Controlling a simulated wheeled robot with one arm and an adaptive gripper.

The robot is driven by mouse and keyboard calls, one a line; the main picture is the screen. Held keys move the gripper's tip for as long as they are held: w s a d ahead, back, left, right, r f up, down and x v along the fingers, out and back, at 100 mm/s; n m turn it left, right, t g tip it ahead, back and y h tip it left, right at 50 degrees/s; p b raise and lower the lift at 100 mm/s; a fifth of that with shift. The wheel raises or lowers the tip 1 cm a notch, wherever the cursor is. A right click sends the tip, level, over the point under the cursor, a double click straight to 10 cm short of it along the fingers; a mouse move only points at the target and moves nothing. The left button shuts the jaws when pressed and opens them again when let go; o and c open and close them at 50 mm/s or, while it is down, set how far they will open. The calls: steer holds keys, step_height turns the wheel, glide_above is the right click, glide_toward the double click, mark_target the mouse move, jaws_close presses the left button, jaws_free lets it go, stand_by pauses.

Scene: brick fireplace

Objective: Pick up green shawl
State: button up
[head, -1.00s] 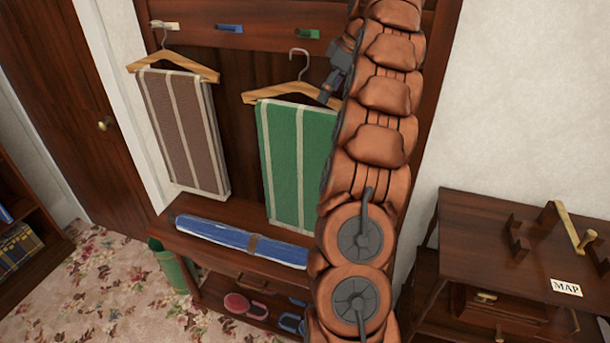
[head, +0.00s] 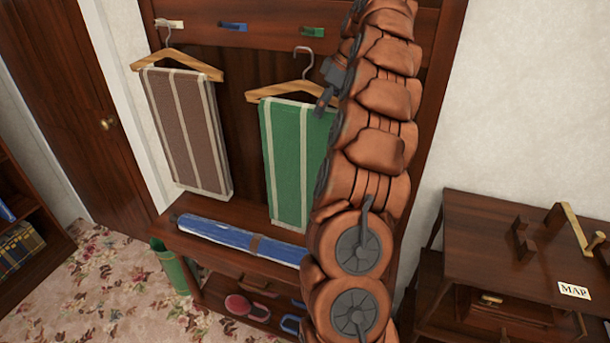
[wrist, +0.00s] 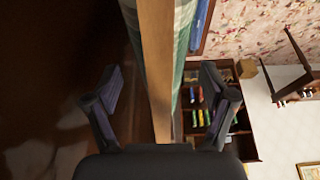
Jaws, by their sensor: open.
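The green shawl (head: 288,160), with pale stripes, hangs folded over a wooden hanger (head: 268,92) on the coat rack. The hanger's metal hook (head: 303,62) rises below the green peg. My arm covers the shawl's right side in the head view. My gripper (head: 326,92) is at the hanger's right end. In the wrist view my gripper (wrist: 162,88) is open, its fingers on either side of the wooden hanger (wrist: 157,70), with no visible grip on it. The green shawl (wrist: 184,50) shows just right of the wood there.
A brown striped shawl (head: 182,130) hangs on another hanger to the left. A rolled blue item (head: 235,238) lies on the bench (head: 225,212) below. A dark wooden cabinet (head: 490,240) with a map label stands to the right.

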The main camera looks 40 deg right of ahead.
steer(key=shift+p+x, duration=0.45)
steer(key=shift+x, duration=0.65)
steer(key=shift+f, duration=0.15)
steer(key=shift+f+b, duration=0.2)
steer(key=shift+b, duration=0.3)
jaws_close()
stand_by(0.8)
